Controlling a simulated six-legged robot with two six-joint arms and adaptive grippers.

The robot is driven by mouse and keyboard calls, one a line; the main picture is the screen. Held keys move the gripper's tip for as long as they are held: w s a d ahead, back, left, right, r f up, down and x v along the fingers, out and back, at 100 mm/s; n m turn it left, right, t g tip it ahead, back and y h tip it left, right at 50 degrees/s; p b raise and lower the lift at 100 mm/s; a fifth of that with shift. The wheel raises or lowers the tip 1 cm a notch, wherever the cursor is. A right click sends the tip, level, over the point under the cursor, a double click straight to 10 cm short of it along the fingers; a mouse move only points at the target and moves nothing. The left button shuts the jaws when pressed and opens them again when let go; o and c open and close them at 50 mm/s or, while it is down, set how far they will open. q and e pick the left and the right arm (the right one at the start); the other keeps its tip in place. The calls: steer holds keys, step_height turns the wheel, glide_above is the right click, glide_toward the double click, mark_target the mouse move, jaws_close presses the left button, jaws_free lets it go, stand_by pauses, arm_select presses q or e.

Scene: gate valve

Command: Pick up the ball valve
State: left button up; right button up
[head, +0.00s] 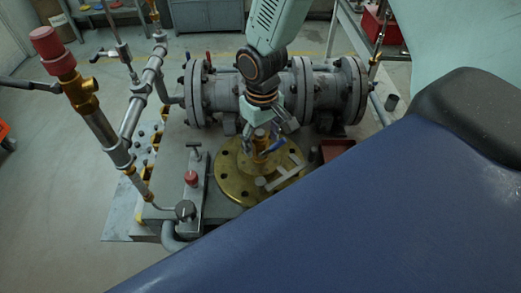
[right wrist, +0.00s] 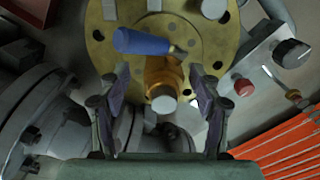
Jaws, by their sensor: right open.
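The ball valve is a small brass body (right wrist: 165,76) with a blue handle (right wrist: 142,42). In the right wrist view it stands over the round brass flange (right wrist: 226,50), with its body centred between the finger lines. In the head view the blue handle (head: 274,145) shows just below my right gripper (head: 268,130), and the fingers partly hide the brass body. My right gripper is open, with a finger on either side of the body in the right wrist view (right wrist: 159,82). I cannot tell whether the fingers touch it. My left gripper is not in view.
Large grey flanged pipework (head: 330,90) stands behind the valve. A red knob (head: 191,178) and a grey block are left of the brass flange (head: 232,183). A tall pipe with a red cap (head: 52,48) rises at left. A dark red tray (head: 336,148) lies right.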

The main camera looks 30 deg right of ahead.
steer(key=shift+w+f, duration=0.1)
steer(key=shift+f, duration=0.2)
steer(key=shift+a+r, duration=0.1)
steer(key=shift+a, duration=0.2)
steer(key=shift+c, duration=1)
steer(key=shift+d, duration=0.15)
steer(key=shift+c, duration=0.8)
steer(key=shift+d, duration=0.1)
steer(key=shift+c, duration=1.4)
steer(key=shift+a, duration=0.2)
steer(key=c, duration=0.5)
steer(key=shift+d, duration=0.1)
jaws_close()
